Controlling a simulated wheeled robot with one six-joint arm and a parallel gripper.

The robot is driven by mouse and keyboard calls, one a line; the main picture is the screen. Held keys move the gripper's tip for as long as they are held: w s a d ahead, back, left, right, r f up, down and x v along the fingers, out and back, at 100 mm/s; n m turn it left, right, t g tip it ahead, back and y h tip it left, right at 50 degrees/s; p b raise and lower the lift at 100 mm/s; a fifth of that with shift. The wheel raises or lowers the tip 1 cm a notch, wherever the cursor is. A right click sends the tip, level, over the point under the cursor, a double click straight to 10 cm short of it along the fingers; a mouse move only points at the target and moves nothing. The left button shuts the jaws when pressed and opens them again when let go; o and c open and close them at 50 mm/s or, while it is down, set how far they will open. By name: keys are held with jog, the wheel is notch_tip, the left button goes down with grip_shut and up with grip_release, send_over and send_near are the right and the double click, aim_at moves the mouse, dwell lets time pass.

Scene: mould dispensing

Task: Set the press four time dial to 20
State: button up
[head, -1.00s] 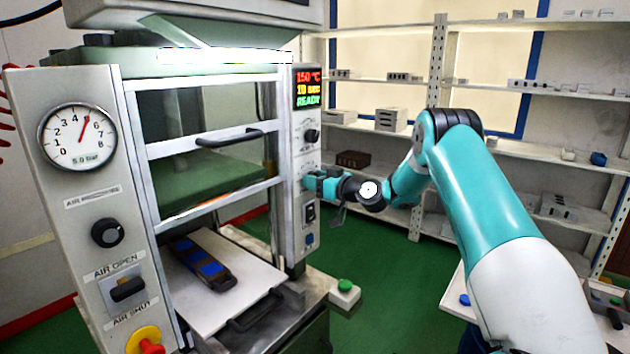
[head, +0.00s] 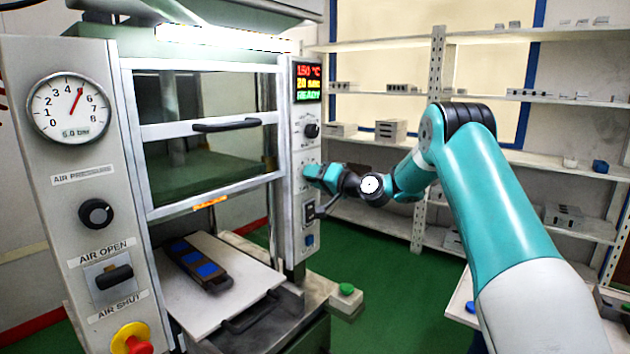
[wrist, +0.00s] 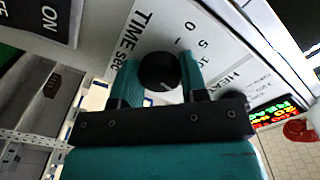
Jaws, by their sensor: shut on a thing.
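The press's right-hand panel carries a small display (head: 308,82) reading 150 °C, 20 sec and READY. My gripper (head: 316,172) is at this panel, below the upper black knob (head: 311,130). In the wrist view the black time dial (wrist: 159,71) sits between my gripper's two teal fingers (wrist: 160,84), which are shut on it. The "TIME SEC" label (wrist: 131,40) and scale marks 0 and 5 show beside the dial; the rest of the scale is partly hidden. In the head view my gripper hides the dial.
A black switch (head: 310,210) and a blue button (head: 309,240) are below my gripper on the panel. A tray plate (head: 215,310) bears a dark mould (head: 198,263) with blue patches. Shelves (head: 500,95) stand behind my arm.

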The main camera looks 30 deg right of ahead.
jog(key=shift+m, duration=1.1)
jog(key=o, duration=0.9)
jog(key=shift+s, duration=0.15)
jog(key=b+v, duration=0.8)
jog(key=v, duration=0.9)
jog(key=shift+s+r, duration=0.1)
jog(key=shift+r, duration=0.05)
